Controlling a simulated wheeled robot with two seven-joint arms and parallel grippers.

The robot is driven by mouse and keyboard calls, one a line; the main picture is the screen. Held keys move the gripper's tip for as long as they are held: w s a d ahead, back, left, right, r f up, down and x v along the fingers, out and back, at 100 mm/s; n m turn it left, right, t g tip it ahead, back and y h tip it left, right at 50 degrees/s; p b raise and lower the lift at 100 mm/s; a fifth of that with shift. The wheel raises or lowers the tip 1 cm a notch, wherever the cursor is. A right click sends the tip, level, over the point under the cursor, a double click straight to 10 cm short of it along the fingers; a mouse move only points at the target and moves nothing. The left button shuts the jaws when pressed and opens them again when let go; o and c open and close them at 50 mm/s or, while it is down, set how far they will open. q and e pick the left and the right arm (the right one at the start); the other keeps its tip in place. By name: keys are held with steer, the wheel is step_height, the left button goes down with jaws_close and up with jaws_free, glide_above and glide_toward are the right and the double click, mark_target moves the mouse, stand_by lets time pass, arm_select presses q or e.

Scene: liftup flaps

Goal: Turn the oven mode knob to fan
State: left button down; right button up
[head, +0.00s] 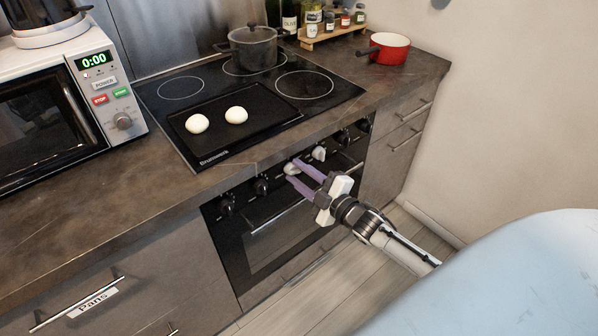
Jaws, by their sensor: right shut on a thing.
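The oven (262,243) is built in under the dark counter, with a row of knobs along its front panel. Two knobs near the middle are white: one (291,168) between my fingertips and one (319,153) just to its right. The others are black. My right gripper (294,171) reaches in from the lower right, and its purple fingers are shut on the left white knob. The fingers partly hide that knob, and its pointer and mode markings are too small to read. My left gripper is not in view.
Black knobs flank the white ones, two on the left (261,186) and two on the right (341,137). The oven handle (275,217) runs just below. The cooktop above bears a grey pot (254,48). A red pan (389,48) and a microwave (50,105) stand on the counter.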

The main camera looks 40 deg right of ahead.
steer(key=m, duration=0.3)
steer(key=shift+f+m, duration=0.1)
steer(key=shift+m, duration=0.2)
steer(key=m, duration=0.9)
steer(key=shift+f+m+t+y, duration=0.1)
steer(key=shift+m+t+y, duration=0.2)
steer(key=shift+y, duration=0.1)
steer(key=shift+a+b, duration=0.1)
steer(key=shift+b, duration=0.2)
steer(key=o, duration=1)
steer(key=shift+o, duration=0.2)
steer(key=shift+s, duration=0.1)
steer(key=s+d, duration=0.1)
steer(key=s, duration=0.9)
steer(key=shift+d+p, duration=0.25)
steer(key=shift+p, duration=0.1)
